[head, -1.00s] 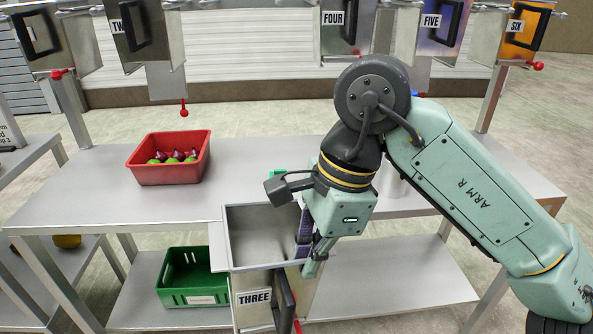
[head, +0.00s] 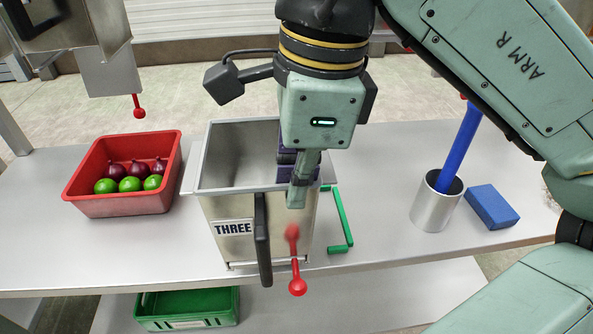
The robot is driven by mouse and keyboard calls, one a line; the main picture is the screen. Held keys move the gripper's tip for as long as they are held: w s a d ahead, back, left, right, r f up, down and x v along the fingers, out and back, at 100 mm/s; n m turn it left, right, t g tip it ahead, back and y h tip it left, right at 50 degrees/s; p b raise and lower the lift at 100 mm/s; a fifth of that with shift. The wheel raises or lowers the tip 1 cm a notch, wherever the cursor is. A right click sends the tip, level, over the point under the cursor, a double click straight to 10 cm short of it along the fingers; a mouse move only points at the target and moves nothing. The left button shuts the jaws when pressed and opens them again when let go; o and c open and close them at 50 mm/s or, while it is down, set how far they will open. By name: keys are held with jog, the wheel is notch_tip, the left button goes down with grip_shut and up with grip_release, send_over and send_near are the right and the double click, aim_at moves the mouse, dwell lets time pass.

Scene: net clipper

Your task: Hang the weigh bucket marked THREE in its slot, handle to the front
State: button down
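The weigh bucket marked THREE (head: 232,252) is an open-topped metal box, upright, near the front edge of the table. Its label and black handle (head: 262,240) face me, and a red-knobbed lever (head: 297,286) hangs at its lower front. My gripper (head: 299,178) is shut on the bucket's front wall at the rim, right of the handle, with purple pads at the metal. The far finger is partly hidden inside the bucket. I cannot tell how high the bucket is above the tabletop. Its slot is not clearly visible in this view.
A red crate (head: 115,204) with onions and limes stands left of the bucket. A green crank (head: 342,220), metal cup (head: 432,212) with a blue-handled tool and blue block (head: 492,207) lie right. Another hanging bucket (head: 75,40) is at upper left. A green crate (head: 187,322) is below.

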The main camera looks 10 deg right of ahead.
jog(key=w+f+p, duration=0.2)
jog(key=w, duration=0.6)
jog(key=w+d+f+p, duration=0.1)
jog(key=w+f+p, duration=0.1)
jog(key=w, duration=0.6)
jog(key=shift+w+f+p, duration=0.2)
jog(key=shift+f+p, duration=0.2)
jog(key=shift+p, duration=0.35)
jog(key=shift+f, duration=0.2)
jog(key=c, duration=1.8)
grip_release()
